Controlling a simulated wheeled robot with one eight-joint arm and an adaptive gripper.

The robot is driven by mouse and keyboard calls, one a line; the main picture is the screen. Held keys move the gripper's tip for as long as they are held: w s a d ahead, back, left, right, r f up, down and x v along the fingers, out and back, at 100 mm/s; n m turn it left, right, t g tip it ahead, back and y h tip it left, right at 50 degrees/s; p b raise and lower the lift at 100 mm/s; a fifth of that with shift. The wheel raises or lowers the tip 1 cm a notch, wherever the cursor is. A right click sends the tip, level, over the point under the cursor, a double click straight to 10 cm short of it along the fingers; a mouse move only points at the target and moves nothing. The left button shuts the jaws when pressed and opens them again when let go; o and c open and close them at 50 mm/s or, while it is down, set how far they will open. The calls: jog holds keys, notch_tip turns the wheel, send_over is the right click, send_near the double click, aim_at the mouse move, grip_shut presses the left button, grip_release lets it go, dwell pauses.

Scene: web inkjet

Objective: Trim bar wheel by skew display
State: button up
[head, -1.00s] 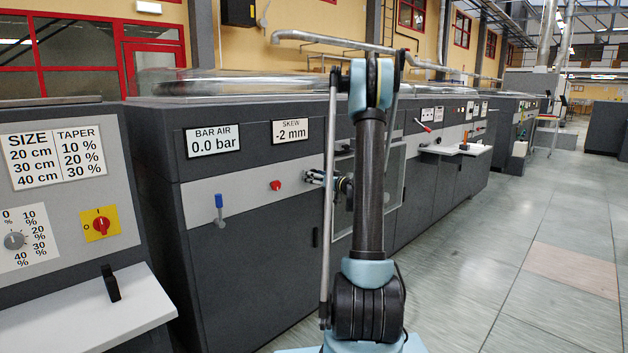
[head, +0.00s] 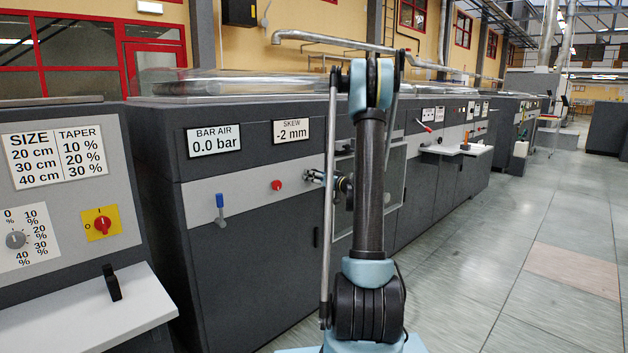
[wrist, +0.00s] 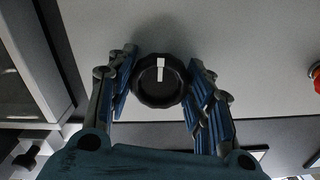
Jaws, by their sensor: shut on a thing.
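The trim bar wheel (wrist: 161,82) is a round black ribbed knob with a white mark in the wrist view. The mark points to the top of that picture. My gripper (wrist: 162,66) has its blue-grey fingers on both sides of the wheel and is shut on it. The skew display (head: 291,131) reads -2 mm.
A bar air display (head: 214,140) reads 0.0 bar. A red button (head: 277,185) and a blue-handled lever (head: 220,209) sit on the panel left of my gripper. A size and taper console (head: 60,200) stands at the left. The floor (head: 520,270) at the right is clear.

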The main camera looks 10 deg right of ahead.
jog(key=m, duration=0.3)
jog(key=shift+w+d+m, duration=0.15)
jog(key=shift+d+m, duration=0.05)
jog(key=shift+m, duration=0.2)
jog(key=m, duration=0.4)
jog(key=shift+m, duration=0.3)
jog(key=m, duration=0.4)
jog(key=shift+m, duration=2.1)
jog(key=o, duration=1.1)
jog(key=shift+a, duration=0.1)
